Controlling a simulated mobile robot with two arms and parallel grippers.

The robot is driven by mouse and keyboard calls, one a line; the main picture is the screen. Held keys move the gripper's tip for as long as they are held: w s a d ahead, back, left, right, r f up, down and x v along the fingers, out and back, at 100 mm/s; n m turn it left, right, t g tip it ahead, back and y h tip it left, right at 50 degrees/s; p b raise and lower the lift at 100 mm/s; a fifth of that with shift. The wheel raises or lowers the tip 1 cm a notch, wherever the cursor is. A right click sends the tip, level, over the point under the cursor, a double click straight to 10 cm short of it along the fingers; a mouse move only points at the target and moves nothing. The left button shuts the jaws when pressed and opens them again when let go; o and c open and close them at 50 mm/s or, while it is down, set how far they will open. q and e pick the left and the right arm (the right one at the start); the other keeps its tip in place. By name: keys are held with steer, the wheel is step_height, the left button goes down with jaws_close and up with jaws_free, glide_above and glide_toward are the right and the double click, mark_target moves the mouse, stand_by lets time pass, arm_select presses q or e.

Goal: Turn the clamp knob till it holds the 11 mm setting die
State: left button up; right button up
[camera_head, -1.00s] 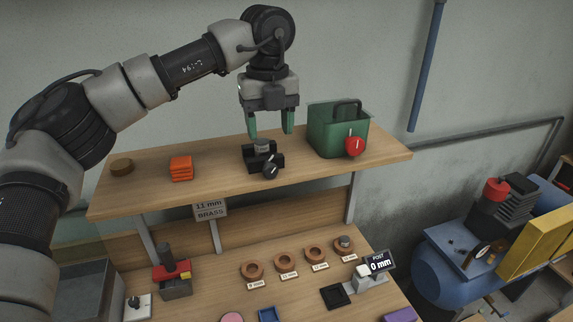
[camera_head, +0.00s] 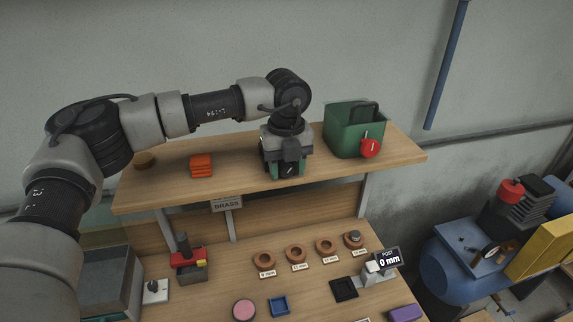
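The black clamp with its dark knob (camera_head: 288,171) stands at the front middle of the upper wooden shelf. The knob has a white mark on its face. My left gripper (camera_head: 287,167) points down over the clamp, with a green fingertip on either side of the knob. Whether the fingertips press on the knob I cannot tell. The gripper hides most of the clamp, and the grey piece on top of it is out of sight. My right gripper is not in view.

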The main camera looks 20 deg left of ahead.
arm_select(q)
steer(key=c, duration=0.6)
steer(key=shift+d+f+y+b, duration=0.1)
steer(key=shift+y+b, duration=0.2)
steer(key=shift+b, duration=0.2)
steer(key=shift+w+g+y, duration=0.1)
steer(key=shift+g+y, duration=0.3)
steer(key=shift+g, duration=0.1)
steer(key=shift+g+y, duration=0.3)
steer(key=shift+y, duration=0.2)
steer(key=o, duration=0.9)
steer(key=shift+r, duration=0.2)
